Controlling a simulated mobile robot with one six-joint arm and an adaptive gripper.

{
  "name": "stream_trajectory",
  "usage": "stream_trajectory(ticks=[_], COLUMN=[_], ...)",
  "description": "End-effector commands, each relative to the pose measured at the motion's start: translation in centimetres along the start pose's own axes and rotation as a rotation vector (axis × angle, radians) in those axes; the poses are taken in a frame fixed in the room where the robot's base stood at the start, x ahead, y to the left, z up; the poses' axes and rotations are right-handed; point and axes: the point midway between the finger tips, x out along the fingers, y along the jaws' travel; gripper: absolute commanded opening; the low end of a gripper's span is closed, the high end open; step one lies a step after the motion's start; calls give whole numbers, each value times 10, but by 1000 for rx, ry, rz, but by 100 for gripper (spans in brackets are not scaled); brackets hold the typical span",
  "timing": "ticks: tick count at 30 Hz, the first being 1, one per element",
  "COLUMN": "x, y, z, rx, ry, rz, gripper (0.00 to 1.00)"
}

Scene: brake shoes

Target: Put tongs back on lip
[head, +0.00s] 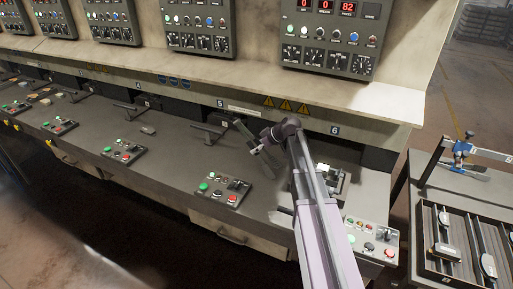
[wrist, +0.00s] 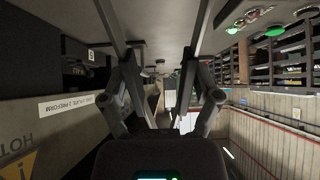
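I cannot make out the tongs for certain in either view. My gripper (head: 252,146) is over the grey bench near the number 5 and 6 stations, its fingers spread apart and pointing left. The wrist view also shows my gripper (wrist: 160,45) with a wide gap between its fingers and nothing visibly held. The pale bench ledge (head: 205,78) runs below the control panels. Which edge is the lip is not clear. My arm hides part of the bench at station 6.
Button boxes (head: 224,190) and dark T-shaped handles (head: 207,133) stand along the bench (head: 165,165). Control panels (head: 330,35) rise behind. At right, a side table holds a blue clamp fixture (head: 463,150) and a tray (head: 428,262) of brake shoes. Floor shows at lower left.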

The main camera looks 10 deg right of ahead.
Motion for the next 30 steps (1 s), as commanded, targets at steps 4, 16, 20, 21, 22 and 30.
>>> stream_trajectory(ticks=[4,16,20,21,22,30], x=[0,0,-2,-4,-6,-30], y=[0,0,0,0,0,-1], z=[0,0,-2,-3,-3,-4], rx=[0,0,0,0,0,1], ry=[0,0,0,0,0,0], rz=[0,0,0,0,0,1], gripper=[100,100,100,100,100,100])
